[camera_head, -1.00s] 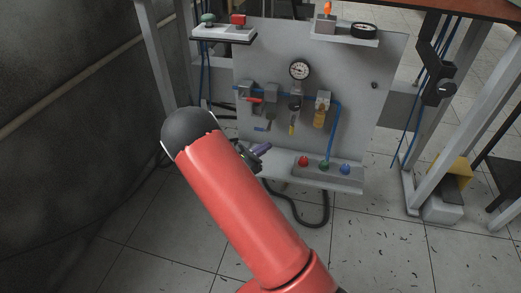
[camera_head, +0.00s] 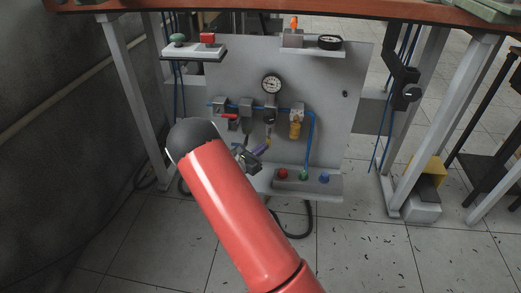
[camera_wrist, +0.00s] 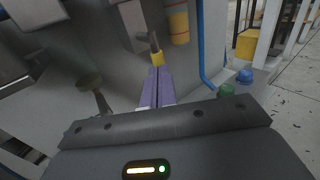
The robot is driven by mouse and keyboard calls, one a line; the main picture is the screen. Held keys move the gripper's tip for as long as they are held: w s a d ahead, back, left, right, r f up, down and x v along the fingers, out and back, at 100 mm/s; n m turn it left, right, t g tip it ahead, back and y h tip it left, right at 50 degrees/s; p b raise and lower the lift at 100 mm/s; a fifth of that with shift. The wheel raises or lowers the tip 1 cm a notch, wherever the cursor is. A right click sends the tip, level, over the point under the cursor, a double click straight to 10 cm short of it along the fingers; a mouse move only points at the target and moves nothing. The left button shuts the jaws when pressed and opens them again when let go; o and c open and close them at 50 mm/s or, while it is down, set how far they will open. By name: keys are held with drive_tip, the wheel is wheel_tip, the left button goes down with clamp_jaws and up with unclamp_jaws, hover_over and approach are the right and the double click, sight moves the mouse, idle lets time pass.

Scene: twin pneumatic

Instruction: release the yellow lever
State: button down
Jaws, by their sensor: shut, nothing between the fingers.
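The yellow lever (camera_wrist: 157,59) shows in the wrist view as a short yellow grip on a grey stem, hanging from a valve on the panel. My gripper (camera_wrist: 157,70) has its two purple fingers together with nothing between them. The fingertips are right at the lower end of the yellow grip; I cannot tell whether they touch it. In the head view my gripper (camera_head: 266,145) is in front of the panel, below the gauge, and the lever's grip is small and hard to make out beside the fingertips.
The grey panel (camera_head: 340,130) carries a gauge (camera_head: 272,84), a red lever (camera_head: 229,116) and a brass-coloured cylinder (camera_head: 295,130). Red, green and blue buttons sit on a box (camera_head: 325,183) below. Shelves stick out at the top. A table leg (camera_head: 136,100) stands at left.

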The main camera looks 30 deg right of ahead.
drive_tip(key=shift+s+d+f+n+h, duration=0.2)
drive_tip(key=shift+n+h, duration=0.2)
drive_tip(key=shift+n, duration=0.3)
drive_tip(key=d+n+t, duration=0.1)
drive_tip(key=n+t, duration=0.1)
drive_tip(key=n, duration=0.1)
drive_tip(key=s+d+n+t+h+p, duration=0.1)
drive_tip(key=n+t, duration=0.1)
drive_tip(key=n, duration=0.2)
drive_tip(key=d+n+t+h, duration=0.1)
drive_tip(key=n+t, duration=0.1)
drive_tip(key=n, duration=0.1)
drive_tip(key=shift+s+r+n, duration=0.15)
drive_tip(key=shift+s+n, duration=0.25)
drive_tip(key=v, duration=1.4)
drive_tip(key=shift+a, duration=0.15)
drive_tip(key=shift+r, duration=0.15)
